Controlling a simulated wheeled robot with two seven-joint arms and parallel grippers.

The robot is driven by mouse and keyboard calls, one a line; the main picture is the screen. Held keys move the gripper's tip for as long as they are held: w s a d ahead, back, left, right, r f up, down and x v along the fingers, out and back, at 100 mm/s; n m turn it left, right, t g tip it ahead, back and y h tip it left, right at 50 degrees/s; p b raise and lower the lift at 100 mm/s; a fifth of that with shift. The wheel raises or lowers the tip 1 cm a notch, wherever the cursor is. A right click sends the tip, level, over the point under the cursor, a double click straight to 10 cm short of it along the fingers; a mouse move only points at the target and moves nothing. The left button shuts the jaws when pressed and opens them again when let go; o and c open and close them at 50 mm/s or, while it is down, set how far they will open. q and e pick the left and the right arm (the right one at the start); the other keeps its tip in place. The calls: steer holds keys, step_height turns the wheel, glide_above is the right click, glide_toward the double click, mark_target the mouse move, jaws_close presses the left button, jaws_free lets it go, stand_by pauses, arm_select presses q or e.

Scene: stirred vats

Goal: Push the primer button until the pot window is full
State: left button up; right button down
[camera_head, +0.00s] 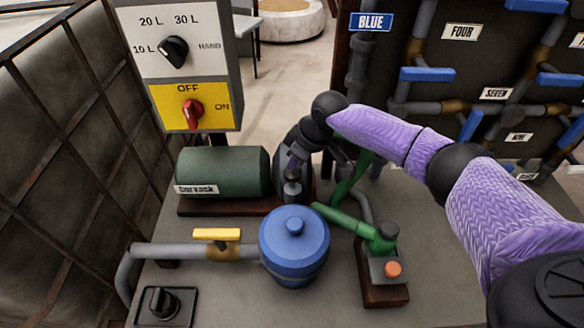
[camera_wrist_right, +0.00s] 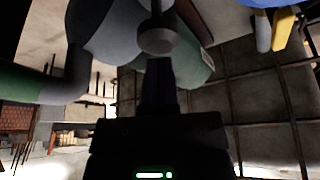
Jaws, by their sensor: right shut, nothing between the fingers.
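The blue pot (camera_head: 294,250) with a knobbed lid stands at the front middle in the head view; no window shows on it. A small grey round knob or button (camera_head: 292,190) stands behind the pot, by the dark pump; a grey round knob on a stem also shows in the right wrist view (camera_wrist_right: 157,40). My right gripper (camera_head: 291,167) comes down from above, its fingertips close to this knob. In the right wrist view the dark shut fingers (camera_wrist_right: 157,66) end just at the knob; I cannot tell whether they touch. An orange button (camera_head: 393,269) sits at right. My left gripper is out of view.
A green motor (camera_head: 222,172) lies left of the pump. The yellow-handled valve (camera_head: 217,235) is on the pipe left of the pot. A control box (camera_head: 180,60) with a red switch stands at back left, and a pipe panel (camera_head: 475,70) at back right.

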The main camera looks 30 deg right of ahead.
mark_target(295, 171)
steer(key=shift+f+b, duration=0.95)
steer(key=shift+f, duration=0.85)
step_height(295, 171, up, 4)
steer(key=p, duration=0.4)
steer(key=shift+f, duration=0.1)
steer(key=shift+f+b, duration=1.35)
steer(key=shift+f, duration=0.5)
step_height(295, 171, up, 5)
steer(key=p, duration=0.4)
steer(key=shift+f, duration=0.15)
step_height(295, 171, up, 6)
steer(key=p, duration=0.6)
